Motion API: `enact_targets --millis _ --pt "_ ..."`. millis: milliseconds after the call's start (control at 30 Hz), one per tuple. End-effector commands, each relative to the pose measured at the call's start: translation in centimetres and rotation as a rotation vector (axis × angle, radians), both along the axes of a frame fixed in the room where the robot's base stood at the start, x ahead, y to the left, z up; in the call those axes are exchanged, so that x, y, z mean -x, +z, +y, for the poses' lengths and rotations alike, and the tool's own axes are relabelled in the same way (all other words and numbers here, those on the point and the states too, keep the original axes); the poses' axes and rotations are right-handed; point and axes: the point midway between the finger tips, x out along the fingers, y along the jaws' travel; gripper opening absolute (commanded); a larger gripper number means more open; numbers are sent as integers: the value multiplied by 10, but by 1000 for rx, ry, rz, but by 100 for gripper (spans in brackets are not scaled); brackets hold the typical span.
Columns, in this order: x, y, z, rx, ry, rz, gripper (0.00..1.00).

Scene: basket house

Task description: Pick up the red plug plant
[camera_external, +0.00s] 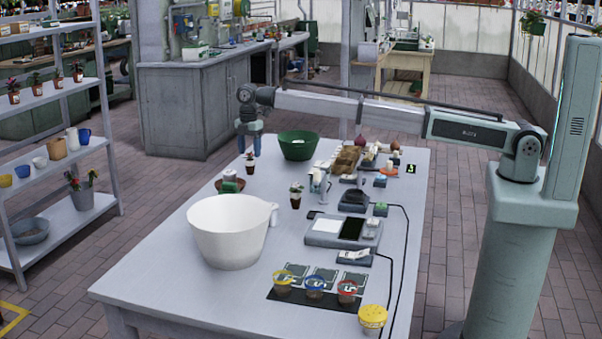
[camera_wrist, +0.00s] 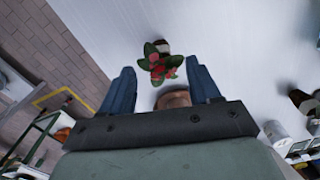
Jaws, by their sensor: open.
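A small plant with green leaves and red blooms, the red plug plant (camera_wrist: 163,62), shows in the wrist view between and just beyond my two blue fingers. A dark, light-topped base shows at its upper edge. My gripper (camera_wrist: 160,74) is open with nothing held, and points down over the table. In the external view my gripper (camera_external: 251,145) hangs over the table's far left part, with a small potted plant (camera_external: 250,165) just below its fingertips. That plant's blooms are too small to make out there. Whether the fingers are level with the leaves cannot be told.
A green bowl (camera_external: 298,146) stands close right of my gripper. Another potted plant (camera_external: 295,196) stands mid-table. Scales (camera_external: 343,231) and several tools fill the right side.

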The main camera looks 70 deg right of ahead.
Motion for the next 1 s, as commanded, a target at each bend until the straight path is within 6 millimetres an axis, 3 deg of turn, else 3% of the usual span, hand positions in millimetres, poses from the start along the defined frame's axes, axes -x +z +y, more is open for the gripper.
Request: enact_targets --millis 400,667,1000 --pt "1 -46 1 0 0 0 62" --pt "1 -48 1 0 0 -1 61" --pt "1 -48 1 0 0 0 28"
